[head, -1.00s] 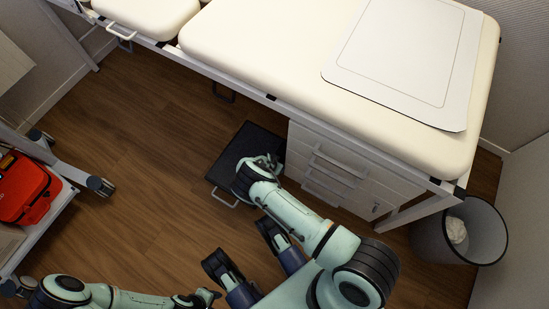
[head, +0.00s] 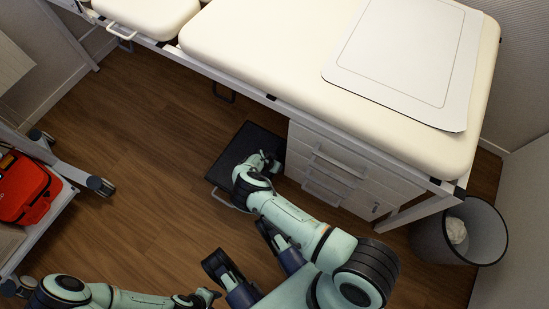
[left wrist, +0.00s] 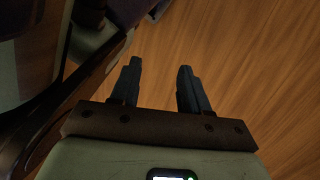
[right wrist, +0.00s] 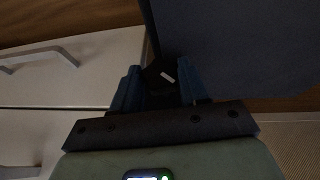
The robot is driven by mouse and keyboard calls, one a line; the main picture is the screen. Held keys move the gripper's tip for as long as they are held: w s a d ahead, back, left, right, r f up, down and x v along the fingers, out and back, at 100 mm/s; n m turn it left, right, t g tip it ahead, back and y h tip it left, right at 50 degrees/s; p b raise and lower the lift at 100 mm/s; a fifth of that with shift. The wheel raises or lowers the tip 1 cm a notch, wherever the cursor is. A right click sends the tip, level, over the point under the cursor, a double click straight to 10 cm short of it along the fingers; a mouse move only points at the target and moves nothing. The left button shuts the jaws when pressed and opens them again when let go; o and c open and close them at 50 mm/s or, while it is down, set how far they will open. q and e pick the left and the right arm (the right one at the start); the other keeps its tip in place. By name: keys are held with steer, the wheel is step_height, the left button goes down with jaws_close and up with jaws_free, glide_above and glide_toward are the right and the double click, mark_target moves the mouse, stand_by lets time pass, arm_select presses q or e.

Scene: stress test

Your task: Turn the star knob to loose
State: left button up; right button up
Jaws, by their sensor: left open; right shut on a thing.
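The star knob (right wrist: 160,75) shows in the right wrist view as a dark shape with a small white mark, between the fingers of my right gripper (right wrist: 158,88). The gripper is shut on it. The knob sits close under the edge of a dark panel, and its outline is hard to make out in the shadow. In the head view my right gripper (head: 267,160) is at the dark step by the drawers, and the knob is hidden there. My left gripper (left wrist: 157,75) is open and empty above the wooden floor.
The padded couch (head: 300,60) overhangs the white drawer unit (head: 340,170). The dark step (head: 222,172) has a metal handle. A waste bin (head: 480,235) stands at right, and a trolley with a red bag (head: 25,190) at left. The floor (head: 140,160) between is clear.

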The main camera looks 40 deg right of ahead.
steer(key=o, duration=1.1)
steer(key=shift+c, duration=0.2)
arm_select(q)
steer(key=w+d+r+t+p, duration=0.1)
steer(key=w+r+t+p, duration=0.2)
steer(key=w, duration=0.5)
step_height(320, 180, up, 2)
steer(key=shift+w+r+m+p, duration=0.15)
steer(key=shift+w+m+p, duration=0.15)
steer(key=shift+p, duration=0.4)
arm_select(e)
steer(key=v, duration=1.3)
steer(key=shift+r, duration=0.2)
